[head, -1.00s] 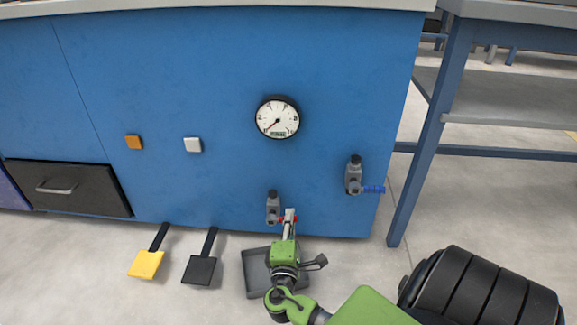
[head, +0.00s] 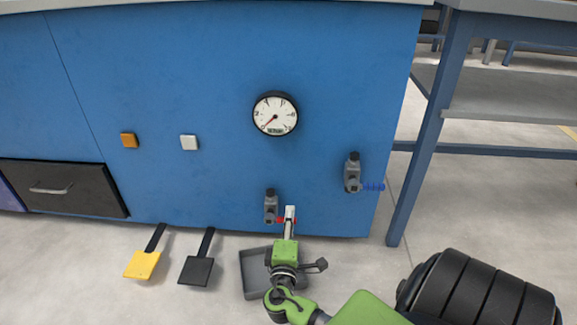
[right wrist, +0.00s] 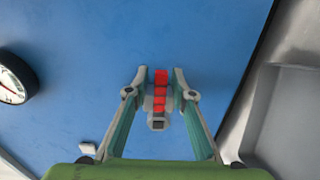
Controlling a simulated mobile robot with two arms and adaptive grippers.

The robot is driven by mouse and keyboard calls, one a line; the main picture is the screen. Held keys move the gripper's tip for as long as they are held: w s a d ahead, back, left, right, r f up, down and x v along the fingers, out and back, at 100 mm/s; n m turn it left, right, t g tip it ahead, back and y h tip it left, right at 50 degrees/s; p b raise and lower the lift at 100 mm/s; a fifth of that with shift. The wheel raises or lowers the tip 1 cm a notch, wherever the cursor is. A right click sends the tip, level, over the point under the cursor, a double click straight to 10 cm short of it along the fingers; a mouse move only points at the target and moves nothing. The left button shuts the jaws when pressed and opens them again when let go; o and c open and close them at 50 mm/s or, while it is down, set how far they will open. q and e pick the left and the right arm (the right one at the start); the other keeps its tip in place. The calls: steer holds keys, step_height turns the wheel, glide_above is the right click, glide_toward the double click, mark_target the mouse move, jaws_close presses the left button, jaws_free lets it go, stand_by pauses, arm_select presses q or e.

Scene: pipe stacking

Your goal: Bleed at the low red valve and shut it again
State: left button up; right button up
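The low red valve (head: 270,207) is a grey body with a red handle (head: 281,220), low on the blue cabinet front. My right gripper (head: 290,212) is at the handle, partly covering it in the head view. In the right wrist view the red handle (right wrist: 160,88) lies between the two fingers of my right gripper (right wrist: 160,74). The fingers are apart, with a gap showing on each side of the handle. My left gripper is in neither view.
A grey tray (head: 251,284) lies on the floor below the valve. A valve with a blue handle (head: 373,187) is higher to the right. A gauge (head: 275,114), a yellow pedal (head: 141,265), a black pedal (head: 195,271) and a dark drawer (head: 65,188) are also there.

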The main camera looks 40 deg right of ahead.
steer(key=shift+a, duration=0.1)
steer(key=shift+r, duration=0.2)
step_height(320, 180, up, 10)
steer(key=shift+f, duration=0.25)
steer(key=shift+c, duration=0.4)
